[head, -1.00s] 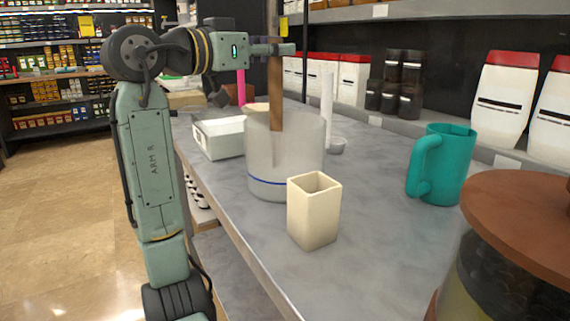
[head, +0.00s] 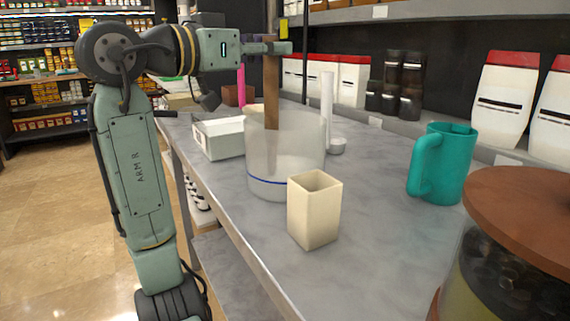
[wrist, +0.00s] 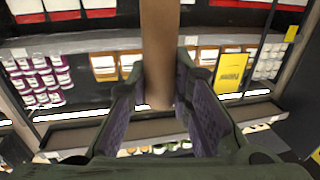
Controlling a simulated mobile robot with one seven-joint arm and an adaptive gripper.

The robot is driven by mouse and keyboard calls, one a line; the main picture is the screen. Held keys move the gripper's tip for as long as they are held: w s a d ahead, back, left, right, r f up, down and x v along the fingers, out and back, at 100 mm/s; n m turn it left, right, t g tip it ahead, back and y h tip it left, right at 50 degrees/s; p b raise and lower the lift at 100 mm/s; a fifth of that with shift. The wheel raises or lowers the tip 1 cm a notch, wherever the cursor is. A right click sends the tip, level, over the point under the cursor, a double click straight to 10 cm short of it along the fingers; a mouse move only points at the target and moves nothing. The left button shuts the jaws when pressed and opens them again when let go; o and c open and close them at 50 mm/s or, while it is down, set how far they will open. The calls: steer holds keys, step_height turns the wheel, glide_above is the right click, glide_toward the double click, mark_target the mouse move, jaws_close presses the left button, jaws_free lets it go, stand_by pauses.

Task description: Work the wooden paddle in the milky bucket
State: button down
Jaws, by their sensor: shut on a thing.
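The milky bucket (head: 283,170) is a translucent whitish tub with a blue line near its base, standing on the grey counter. The brown wooden paddle (head: 271,95) stands upright in it, its lower part inside and blurred by the milky wall. My gripper (head: 284,48) is shut on the upper part of the paddle, above the bucket's rim. In the wrist view the paddle (wrist: 160,50) runs up between my two fingers. The paddle's lower end is hidden there.
A cream square cup (head: 313,210) stands close in front of the bucket. A white box (head: 220,138) is at its left, a white ladle-like item (head: 328,110) behind right. A teal mug (head: 442,165) and a brown-lidded jar (head: 520,230) are at right. Counter between is clear.

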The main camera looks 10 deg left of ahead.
steer(key=d, duration=0.4)
stand_by(0.3)
steer(key=shift+w, duration=0.15)
steer(key=shift+w+p, duration=0.85)
steer(key=shift+w, duration=1.15)
steer(key=shift+a, duration=0.1)
steer(key=a+p, duration=0.2)
steer(key=a, duration=0.2)
steer(key=shift+s, duration=0.1)
